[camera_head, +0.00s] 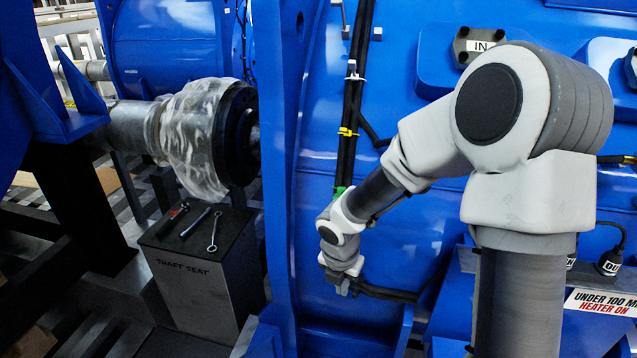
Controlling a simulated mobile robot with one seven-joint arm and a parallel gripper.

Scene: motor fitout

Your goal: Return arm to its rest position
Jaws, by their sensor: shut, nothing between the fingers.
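My arm stands at the right of the head view, with its grey and white links bent down and to the left. My gripper (343,284) is at the end of the arm, low in the middle of the view. It is small here and looks shut, with nothing seen between its fingers. It is in front of the blue motor housing (400,250), close to a bundle of black cables; I cannot tell whether it touches them.
A box marked SHAFT SEAT (192,268) stands at lower left with several tools on top. Above it, a shaft (128,125) is partly wrapped in clear plastic (190,140). Black cables (352,110) run down the housing. A heater warning label (602,302) is at right.

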